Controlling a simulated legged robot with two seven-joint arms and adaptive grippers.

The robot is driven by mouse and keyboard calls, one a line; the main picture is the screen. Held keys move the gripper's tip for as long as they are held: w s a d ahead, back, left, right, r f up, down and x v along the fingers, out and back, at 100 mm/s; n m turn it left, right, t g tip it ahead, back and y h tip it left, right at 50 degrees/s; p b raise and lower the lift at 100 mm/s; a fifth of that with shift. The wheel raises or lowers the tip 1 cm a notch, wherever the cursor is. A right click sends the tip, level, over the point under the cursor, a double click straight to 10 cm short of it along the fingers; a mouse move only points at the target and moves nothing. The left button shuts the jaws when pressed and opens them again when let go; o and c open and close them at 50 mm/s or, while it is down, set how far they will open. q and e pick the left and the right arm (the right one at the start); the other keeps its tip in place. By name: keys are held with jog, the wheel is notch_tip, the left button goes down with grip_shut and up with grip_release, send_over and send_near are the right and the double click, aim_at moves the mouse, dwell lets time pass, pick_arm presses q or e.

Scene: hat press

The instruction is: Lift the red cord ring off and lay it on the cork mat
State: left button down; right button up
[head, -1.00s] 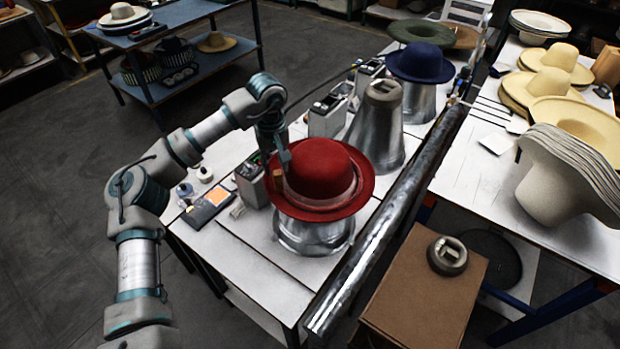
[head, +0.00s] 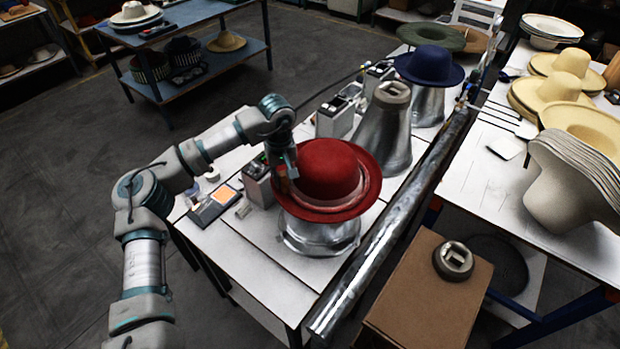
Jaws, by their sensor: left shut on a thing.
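The red felt hat (head: 330,162) sits brim-down on a metal hat block (head: 318,240) at the near end of the white bench. A paler red band, which looks like the cord ring (head: 335,207), runs around the lower crown, just above the brim. My left gripper (head: 286,181) is at the left side of the crown, shut on the ring's left side. Its fingertips are small and partly lost against the red, so the exact grip is unclear. I cannot tell whether the ring is clear of the brim. I cannot make out the cork mat for sure. My right gripper is out of view.
A metal roller (head: 395,230) edges the bench. A cardboard box (head: 425,295) with a grey fitting stands at right.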

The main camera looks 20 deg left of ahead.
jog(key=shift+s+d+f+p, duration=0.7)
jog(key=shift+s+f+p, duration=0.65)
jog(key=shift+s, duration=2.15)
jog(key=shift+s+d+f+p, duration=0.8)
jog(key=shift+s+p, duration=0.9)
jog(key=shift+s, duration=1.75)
pick_arm(q)
notch_tip(320, 180, up, 22)
jog(key=p, duration=0.7)
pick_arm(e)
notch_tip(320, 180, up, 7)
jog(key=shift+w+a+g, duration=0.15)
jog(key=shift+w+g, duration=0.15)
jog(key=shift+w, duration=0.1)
